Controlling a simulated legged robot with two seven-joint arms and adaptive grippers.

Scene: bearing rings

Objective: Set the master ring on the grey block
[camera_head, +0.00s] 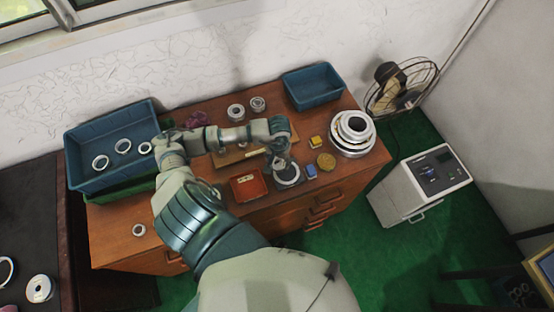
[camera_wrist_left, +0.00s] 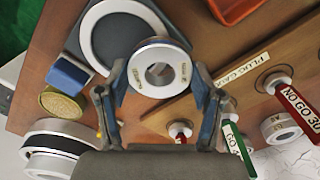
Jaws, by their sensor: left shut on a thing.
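My left gripper (camera_head: 282,158) is above the front right part of the wooden cabinet top. The left wrist view shows its two fingers (camera_wrist_left: 160,92) shut on a steel ring with small lettering, the master ring (camera_wrist_left: 140,74). The hole of the ring faces the camera. Beyond it lies a dark grey square block (camera_wrist_left: 78,42) with a pale round rim and dark centre on it. The held ring overlaps the edge of this rim in the picture; I cannot tell the height between them. In the head view the grey block (camera_head: 289,185) is just below the gripper. My right gripper is not in view.
A blue block (camera_head: 311,171), a brass disc (camera_head: 326,160) and stacked large rings (camera_head: 353,128) stand to the right. A red tray (camera_head: 248,186) is left of the grey block. A plug gauge board (camera_wrist_left: 182,105) lies close by. Blue bins (camera_head: 112,138) (camera_head: 313,86) stand behind.

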